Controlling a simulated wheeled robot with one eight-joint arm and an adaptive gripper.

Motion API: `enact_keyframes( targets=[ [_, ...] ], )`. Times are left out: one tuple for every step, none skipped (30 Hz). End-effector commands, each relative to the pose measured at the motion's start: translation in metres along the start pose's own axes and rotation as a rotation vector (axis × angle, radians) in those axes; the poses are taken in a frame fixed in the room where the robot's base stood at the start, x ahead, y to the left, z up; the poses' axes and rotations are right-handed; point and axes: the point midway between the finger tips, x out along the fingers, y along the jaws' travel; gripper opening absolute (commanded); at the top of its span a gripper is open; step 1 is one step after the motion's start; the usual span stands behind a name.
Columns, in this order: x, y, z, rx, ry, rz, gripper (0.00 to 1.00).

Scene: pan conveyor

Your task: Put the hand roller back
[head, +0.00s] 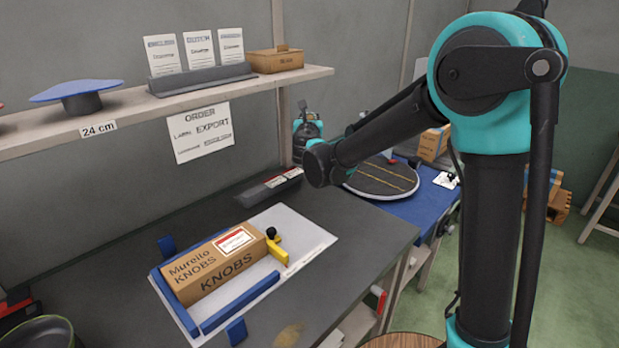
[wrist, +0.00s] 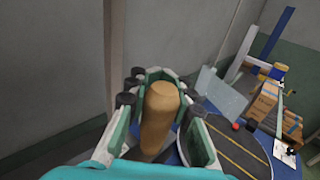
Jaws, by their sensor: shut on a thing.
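In the wrist view my gripper (wrist: 158,78) is shut on a tan, rounded handle (wrist: 158,112), which I take to be the hand roller's. The fingers close around it from both sides. The rest of the roller is hidden. In the head view my gripper (head: 308,128) is raised above the back of the dark worktop, near the wall, partly hidden by my arm. What it holds cannot be made out there. A long dark block (head: 268,188) with a red and white label lies on the worktop below and left of my gripper.
A "Murello KNOBS" carton (head: 205,272) sits on a white board (head: 312,240) between blue rails (head: 240,303) and a yellow clamp (head: 277,250). A shelf (head: 185,103) runs along the wall. A round dark disc (head: 382,180) lies on the blue conveyor (head: 408,200) at right.

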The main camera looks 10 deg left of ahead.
Motion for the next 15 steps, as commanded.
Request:
enact_keyframes(
  targets=[
    [0.001,0.000,-0.013,0.000,0.000,0.000,0.00],
    [0.002,-0.001,-0.021,0.000,0.000,0.000,0.00],
    [0.002,-0.001,-0.031,0.000,0.000,0.000,0.00],
    [0.002,-0.001,-0.038,0.000,0.000,0.000,0.00],
    [0.002,-0.002,-0.045,0.000,0.000,0.000,0.00],
    [0.003,-0.002,-0.055,0.000,0.000,0.000,0.00],
    [0.003,-0.002,-0.062,0.000,0.000,0.000,0.00],
    [0.003,-0.003,-0.070,0.000,0.000,0.000,0.00],
    [0.003,-0.003,-0.079,0.000,0.000,0.000,0.00],
    [0.004,-0.003,-0.086,0.000,0.000,0.000,0.00],
    [0.004,-0.004,-0.093,0.000,0.000,0.000,0.00],
    [0.004,-0.004,-0.102,0.000,0.000,0.000,0.00],
    [0.004,-0.004,-0.107,0.000,0.000,0.000,0.00],
    [0.004,-0.004,-0.113,0.000,0.000,0.000,0.00],
    [0.004,-0.004,-0.119,0.000,0.000,0.000,0.00]
  ],
)
